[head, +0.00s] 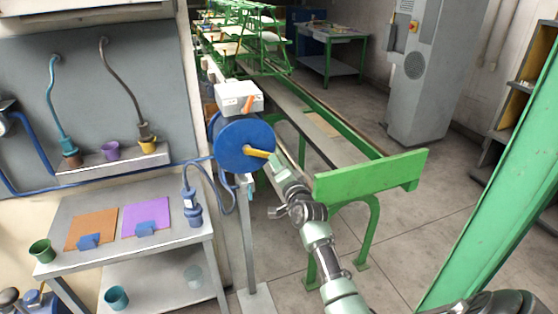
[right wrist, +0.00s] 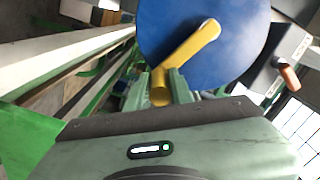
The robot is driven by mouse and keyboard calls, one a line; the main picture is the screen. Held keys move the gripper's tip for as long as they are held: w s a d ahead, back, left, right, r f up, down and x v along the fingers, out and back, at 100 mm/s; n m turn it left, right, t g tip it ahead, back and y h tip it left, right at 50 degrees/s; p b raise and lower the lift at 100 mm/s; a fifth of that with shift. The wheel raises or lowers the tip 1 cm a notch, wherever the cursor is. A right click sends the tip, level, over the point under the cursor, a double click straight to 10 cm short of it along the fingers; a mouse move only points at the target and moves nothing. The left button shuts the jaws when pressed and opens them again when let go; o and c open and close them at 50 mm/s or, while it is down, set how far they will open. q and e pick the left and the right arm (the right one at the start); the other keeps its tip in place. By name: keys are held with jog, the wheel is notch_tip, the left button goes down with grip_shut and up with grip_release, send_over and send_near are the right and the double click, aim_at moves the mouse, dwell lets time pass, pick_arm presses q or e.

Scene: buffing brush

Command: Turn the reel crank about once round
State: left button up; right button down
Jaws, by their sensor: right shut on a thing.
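The blue reel (head: 231,137) stands on a grey post, its round face toward me. Its yellow crank (head: 258,153) points to the right and a little down from the middle of the face. My right gripper (head: 274,158) is at the crank's outer end. In the right wrist view the reel (right wrist: 168,27) fills the upper middle, and the crank (right wrist: 192,46) runs down and left from its hub. The handle end sits between the two fingers of my right gripper (right wrist: 162,88), which are shut on it. My left gripper is out of view.
A green-framed conveyor (head: 370,178) stands just right of my right arm. A grey table (head: 128,250) with orange and purple sheets is at left. A blue hose (head: 120,170) runs from the reel to the wall. A white box (head: 238,97) sits above the reel.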

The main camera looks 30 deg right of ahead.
jog(key=w+a+f+m, duration=0.1)
jog(key=a+f+m, duration=0.3)
jog(key=a+m, duration=0.3)
jog(key=shift+w+f+m+b, duration=0.35)
jog(key=shift+f+m, duration=0.05)
jog(key=shift+m, duration=2.1)
jog(key=shift+a, duration=0.1)
jog(key=c, duration=1.3)
grip_release()
jog(key=shift+o, duration=0.2)
